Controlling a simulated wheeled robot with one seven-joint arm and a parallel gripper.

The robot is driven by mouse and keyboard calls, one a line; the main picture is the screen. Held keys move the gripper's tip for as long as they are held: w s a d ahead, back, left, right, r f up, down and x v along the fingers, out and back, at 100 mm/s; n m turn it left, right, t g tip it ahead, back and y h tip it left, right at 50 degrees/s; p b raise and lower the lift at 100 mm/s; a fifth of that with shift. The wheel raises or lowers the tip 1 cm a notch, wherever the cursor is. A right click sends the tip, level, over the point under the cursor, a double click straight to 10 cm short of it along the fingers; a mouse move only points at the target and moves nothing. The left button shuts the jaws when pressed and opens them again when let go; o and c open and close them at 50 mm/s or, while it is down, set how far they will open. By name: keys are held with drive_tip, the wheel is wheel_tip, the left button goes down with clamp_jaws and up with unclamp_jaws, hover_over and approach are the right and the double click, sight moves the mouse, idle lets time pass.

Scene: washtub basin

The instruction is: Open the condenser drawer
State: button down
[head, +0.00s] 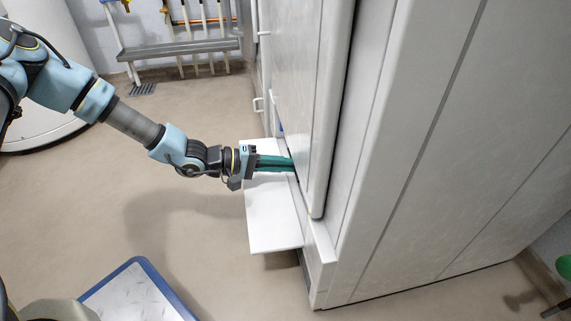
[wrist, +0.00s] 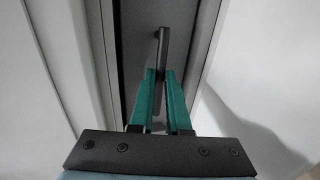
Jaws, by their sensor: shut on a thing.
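The tall white machine (head: 420,130) stands at the right in the head view. A white flap (head: 274,220) is folded out low on its front. My gripper (head: 290,164) reaches over this flap, with its green fingers going into the opening behind it. In the wrist view, my gripper (wrist: 160,78) is shut on a dark bar handle (wrist: 162,45). The handle is on a dark grey panel (wrist: 137,25) set in a light frame, which looks like the condenser drawer front. The head view hides the drawer front behind the machine's edge.
A blue-edged white platform (head: 135,292) is on the floor at the lower left. A grey rack (head: 190,47) with upright poles stands by the back wall. A white rounded tank (head: 40,50) is at the upper left. The floor left of the flap is clear.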

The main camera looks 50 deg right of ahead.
drive_tip(key=w+a+p, duration=0.9)
drive_tip(key=w+a, duration=0.5)
drive_tip(key=a, duration=0.3)
drive_tip(key=shift+w+a, duration=0.25)
drive_tip(key=shift+a, duration=0.1)
drive_tip(key=c, duration=0.9)
unclamp_jaws()
drive_tip(key=p+v, duration=0.3)
drive_tip(key=v, duration=0.7)
drive_tip(key=shift+w+a+r, duration=0.1)
drive_tip(key=shift+w+a, duration=0.15)
